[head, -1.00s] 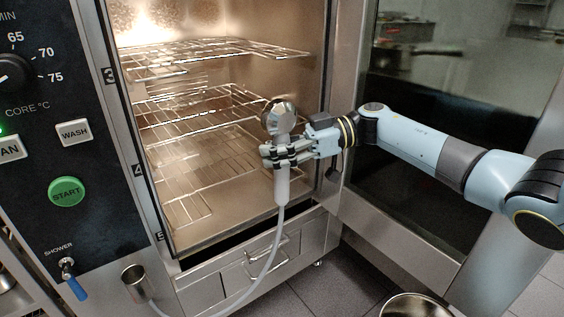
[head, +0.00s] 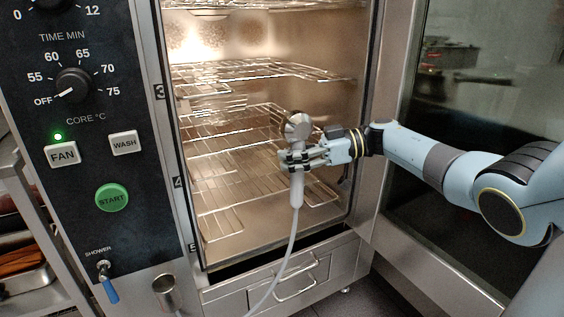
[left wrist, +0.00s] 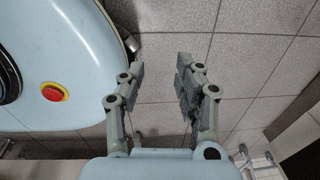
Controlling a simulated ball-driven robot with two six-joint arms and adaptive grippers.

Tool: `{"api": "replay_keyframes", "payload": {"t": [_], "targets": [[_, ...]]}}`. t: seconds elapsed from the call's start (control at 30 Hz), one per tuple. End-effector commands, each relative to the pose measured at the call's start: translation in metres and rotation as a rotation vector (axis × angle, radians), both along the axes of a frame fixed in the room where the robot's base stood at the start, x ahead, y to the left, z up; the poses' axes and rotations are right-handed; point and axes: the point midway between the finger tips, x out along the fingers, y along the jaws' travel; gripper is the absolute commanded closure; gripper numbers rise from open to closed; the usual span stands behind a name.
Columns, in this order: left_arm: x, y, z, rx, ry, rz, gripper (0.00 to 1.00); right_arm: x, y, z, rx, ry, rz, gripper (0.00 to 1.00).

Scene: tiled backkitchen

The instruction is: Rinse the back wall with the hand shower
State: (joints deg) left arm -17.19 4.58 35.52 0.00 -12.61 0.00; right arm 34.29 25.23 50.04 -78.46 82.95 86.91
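The hand shower (head: 297,185) is upright in front of the open oven cavity, its round head at the top and its grey hose running down from the handle. My right gripper (head: 290,160) is shut around the handle just below the head. The back wall (head: 240,40) of the oven shows lit and speckled behind the wire racks (head: 270,72). The shower valve (head: 107,282) with a blue lever is at the lower left of the panel. My left gripper (left wrist: 162,80) is open and empty above the tiled floor; it is not in the head view.
The control panel (head: 90,170) with its green START button stands left of the cavity. An empty metal holder cup (head: 164,292) sits below it. The glass oven door (head: 450,110) is swung open at the right, behind my right arm. A drawer (head: 285,285) lies under the cavity.

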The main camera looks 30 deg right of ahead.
Motion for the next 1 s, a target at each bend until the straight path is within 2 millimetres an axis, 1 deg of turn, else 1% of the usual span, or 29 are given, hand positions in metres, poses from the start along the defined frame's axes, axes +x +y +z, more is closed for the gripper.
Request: {"api": "replay_keyframes", "payload": {"t": [0.27, 0.33, 0.37, 0.47, 0.57, 0.6, 0.63, 0.67, 0.7, 0.77, 0.8, 0.87, 0.9, 0.97, 1.0], "targets": [[0.000, 0.000, 0.000, 0.000, -0.001, 0.003, 0.62, 0.000, 0.000, 0.001, 0.001, -0.001, 0.000, 1.00], [0.005, 0.000, 0.000, -0.001, -0.022, 0.007, 0.62, 0.000, 0.000, 0.001, 0.001, -0.001, 0.000, 1.00], [0.009, 0.000, 0.001, 0.000, -0.039, 0.007, 0.62, 0.000, 0.000, 0.001, 0.001, -0.001, 0.000, 1.00], [0.037, -0.002, 0.004, -0.002, -0.136, -0.005, 0.62, 0.000, 0.000, 0.001, 0.001, -0.001, 0.000, 1.00], [0.082, -0.011, 0.014, -0.015, -0.278, -0.025, 0.62, 0.000, 0.000, 0.001, 0.001, -0.001, 0.000, 1.00], [0.104, -0.017, 0.019, -0.023, -0.341, -0.033, 0.62, 0.000, 0.000, 0.001, 0.001, -0.001, 0.000, 1.00], [0.121, -0.022, 0.024, -0.029, -0.388, -0.040, 0.62, 0.000, 0.000, 0.001, 0.001, -0.001, 0.000, 1.00], [0.138, -0.027, 0.030, -0.036, -0.437, -0.046, 0.62, 0.000, 0.000, 0.001, 0.001, -0.001, 0.000, 1.00], [0.161, -0.034, 0.038, -0.047, -0.499, -0.055, 0.62, 0.000, 0.000, 0.001, 0.001, -0.001, 0.000, 1.00], [0.192, -0.045, 0.051, -0.062, -0.590, -0.067, 0.62, 0.000, 0.000, 0.001, 0.001, -0.001, 0.000, 1.00], [0.213, -0.052, 0.061, -0.073, -0.649, -0.076, 0.62, 0.000, 0.000, 0.001, 0.001, -0.001, 0.000, 1.00], [0.244, -0.063, 0.078, -0.089, -0.739, -0.088, 0.62, 0.000, 0.000, 0.001, 0.001, -0.001, 0.000, 1.00], [0.263, -0.071, 0.090, -0.101, -0.798, -0.095, 0.62, 0.000, 0.000, 0.001, 0.001, -0.001, 0.000, 1.00], [0.291, -0.082, 0.110, -0.118, -0.884, -0.108, 0.62, 0.000, 0.000, 0.001, 0.001, -0.001, 0.000, 1.00], [0.310, -0.089, 0.124, -0.129, -0.942, -0.117, 0.62, 0.000, 0.000, 0.001, 0.001, -0.001, 0.000, 1.00]]}}
